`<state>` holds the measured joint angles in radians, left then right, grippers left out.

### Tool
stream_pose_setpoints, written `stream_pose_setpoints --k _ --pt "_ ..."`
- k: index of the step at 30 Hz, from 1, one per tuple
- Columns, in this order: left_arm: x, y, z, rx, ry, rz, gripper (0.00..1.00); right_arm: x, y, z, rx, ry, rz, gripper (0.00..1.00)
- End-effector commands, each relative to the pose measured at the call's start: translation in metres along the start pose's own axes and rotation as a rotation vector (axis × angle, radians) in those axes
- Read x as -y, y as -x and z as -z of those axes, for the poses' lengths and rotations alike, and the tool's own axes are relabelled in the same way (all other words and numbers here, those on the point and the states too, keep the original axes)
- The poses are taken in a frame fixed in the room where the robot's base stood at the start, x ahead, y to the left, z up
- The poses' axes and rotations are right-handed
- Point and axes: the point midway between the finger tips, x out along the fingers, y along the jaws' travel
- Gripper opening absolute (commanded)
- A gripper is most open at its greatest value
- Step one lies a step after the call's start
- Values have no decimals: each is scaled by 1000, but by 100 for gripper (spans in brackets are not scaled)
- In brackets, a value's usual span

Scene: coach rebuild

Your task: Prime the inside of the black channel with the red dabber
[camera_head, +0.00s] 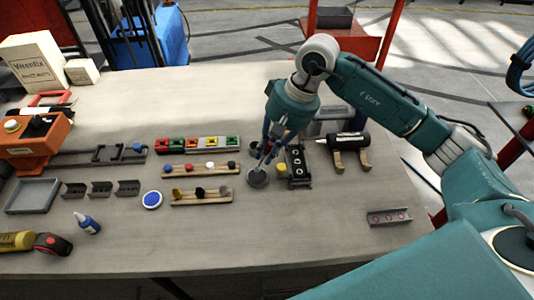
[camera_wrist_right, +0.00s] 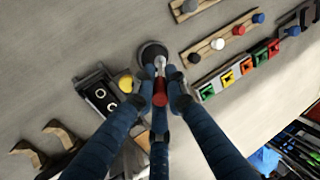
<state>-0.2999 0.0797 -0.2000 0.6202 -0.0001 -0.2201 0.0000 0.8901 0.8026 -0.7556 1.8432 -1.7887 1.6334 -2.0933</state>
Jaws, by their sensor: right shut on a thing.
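My right gripper (camera_head: 264,158) points down over a small round grey pot (camera_head: 257,180). In the right wrist view its fingers (camera_wrist_right: 160,88) are shut on the red dabber (camera_wrist_right: 160,94). The dabber's pale stem runs toward the pot (camera_wrist_right: 152,48); whether its tip touches the contents I cannot tell. A black channel (camera_head: 298,165) stands in a grey holder just right of the pot. In the wrist view the channel (camera_wrist_right: 101,98) shows pale rings inside. My left gripper is not in view.
A yellow knob (camera_head: 281,169) stands between pot and channel. A black cylinder (camera_head: 348,139) rests on wooden cradles at right. Wooden racks (camera_head: 202,197) with coloured knobs lie left of the pot. A grey channel piece with red rings (camera_head: 389,217) lies front right; the front middle is clear.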

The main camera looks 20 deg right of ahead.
Motion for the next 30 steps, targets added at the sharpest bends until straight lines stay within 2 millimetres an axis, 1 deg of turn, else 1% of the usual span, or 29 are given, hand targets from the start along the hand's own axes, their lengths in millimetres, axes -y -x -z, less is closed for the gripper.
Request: stream_pose_setpoints --k 3,15,19,30 --pt "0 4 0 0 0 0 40 4 11 0 0 1 0 0" --pt "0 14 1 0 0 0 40 15 40 1 -1 0 1 0" --pt "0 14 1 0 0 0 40 16 44 1 -1 1 0 0" --pt "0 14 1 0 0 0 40 16 43 1 -1 1 1 0"
